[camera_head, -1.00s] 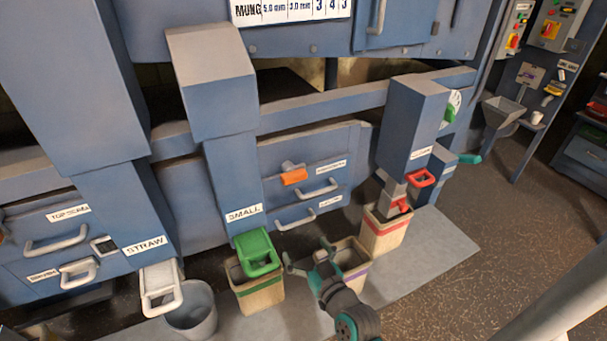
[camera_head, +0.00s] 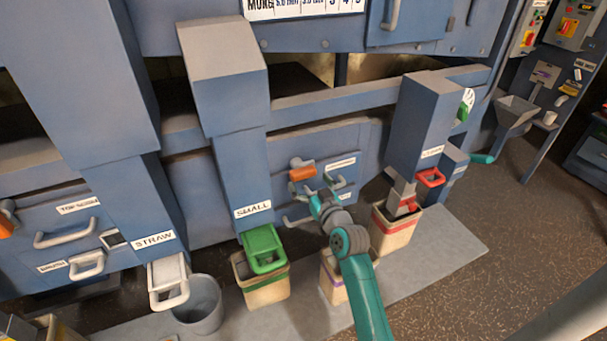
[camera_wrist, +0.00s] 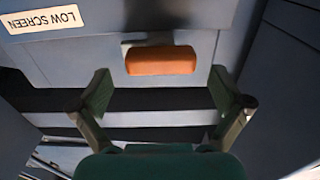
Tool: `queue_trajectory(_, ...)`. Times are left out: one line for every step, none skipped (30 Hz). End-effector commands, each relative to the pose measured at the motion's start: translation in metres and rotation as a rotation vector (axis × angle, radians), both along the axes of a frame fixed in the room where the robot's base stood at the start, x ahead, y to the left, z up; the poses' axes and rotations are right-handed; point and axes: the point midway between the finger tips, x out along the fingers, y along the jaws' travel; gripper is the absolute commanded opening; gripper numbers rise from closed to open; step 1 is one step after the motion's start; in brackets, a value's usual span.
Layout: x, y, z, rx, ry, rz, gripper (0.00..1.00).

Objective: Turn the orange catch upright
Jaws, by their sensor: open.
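The orange catch (camera_head: 301,174) sits on a grey mount on the blue panel between the SMALL spout and the red-handled spout. Its long side lies roughly level. In the wrist view the orange catch (camera_wrist: 161,60) lies crosswise just beyond the fingertips, between their lines. My gripper (camera_head: 312,187) is open and empty, close in front of the panel and just below the catch. In the wrist view both fingers of my gripper (camera_wrist: 165,92) are spread wide, with no contact on the catch to be seen.
Drawer handles below the catch are partly hidden by my gripper. A LOW SCREEN label (camera_wrist: 43,20) is on the panel. The SMALL spout (camera_head: 245,180) with its green flap (camera_head: 263,247) stands left; a red-handled spout (camera_head: 424,120) stands right.

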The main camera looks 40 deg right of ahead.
Motion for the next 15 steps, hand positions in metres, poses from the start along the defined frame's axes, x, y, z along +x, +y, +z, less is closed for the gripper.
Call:
queue_trajectory(0.009,-0.002,0.0,-0.001,-0.001,0.001,1.0)
queue_trajectory(0.013,-0.003,0.001,-0.001,-0.001,0.001,1.0)
queue_trajectory(0.018,-0.005,0.001,0.0,-0.001,0.001,1.0)
queue_trajectory(0.021,-0.006,0.0,0.0,-0.001,0.001,1.0)
queue_trajectory(0.024,-0.007,0.001,-0.001,-0.002,0.001,1.0)
queue_trajectory(0.028,-0.008,0.001,-0.001,-0.002,0.001,1.0)
queue_trajectory(0.03,-0.008,0.001,0.0,-0.002,0.001,1.0)
queue_trajectory(0.032,-0.009,0.0,0.001,-0.001,0.001,1.0)
queue_trajectory(0.034,-0.009,0.0,0.001,-0.001,0.0,1.0)
queue_trajectory(0.036,-0.01,0.0,0.001,-0.001,0.0,1.0)
queue_trajectory(0.036,-0.01,0.001,0.001,-0.001,0.0,1.0)
queue_trajectory(0.037,-0.01,0.001,-0.001,-0.002,0.0,1.0)
queue_trajectory(0.038,-0.01,0.001,0.0,-0.001,0.0,1.0)
queue_trajectory(0.038,-0.011,0.0,0.0,-0.001,0.0,1.0)
queue_trajectory(0.038,-0.011,0.0,0.0,-0.001,0.0,1.0)
